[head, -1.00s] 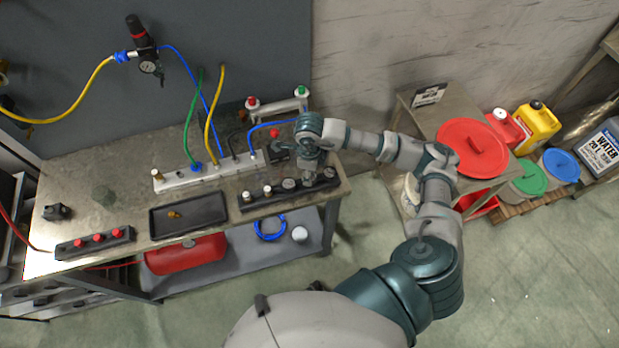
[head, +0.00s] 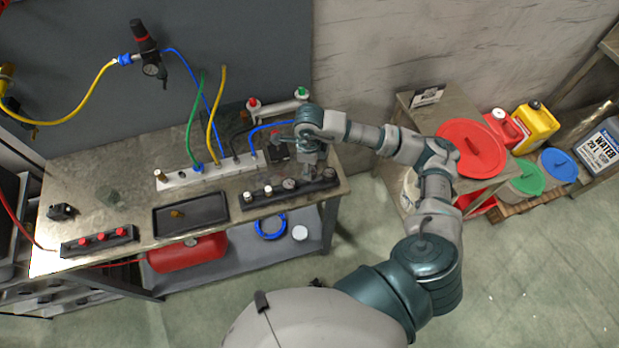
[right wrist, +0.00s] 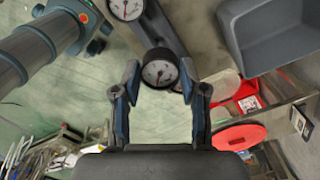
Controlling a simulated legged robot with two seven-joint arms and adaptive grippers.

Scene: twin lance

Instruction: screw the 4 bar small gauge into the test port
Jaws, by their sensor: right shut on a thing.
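My right gripper (head: 312,172) is over the right end of the dark gauge rack (head: 262,199) on the bench. In the right wrist view its fingertips (right wrist: 160,78) are on both sides of a small round gauge (right wrist: 160,68) with a white dial and black rim, and are shut on it. The dial marking is too small to read. I cannot tell whether the gauge is clear of the rack. A pale manifold bar (head: 180,179) with hoses stands behind the rack; I cannot tell which fitting is the test port. My left gripper is not in view.
Another gauge (right wrist: 125,8) sits in the rack close by. A black tray (head: 205,222) with a brass piece lies left of the rack. A block with red knobs (head: 98,240) is at the bench's front left. Hoses rise behind the manifold. A red lid (head: 470,148) is at right.

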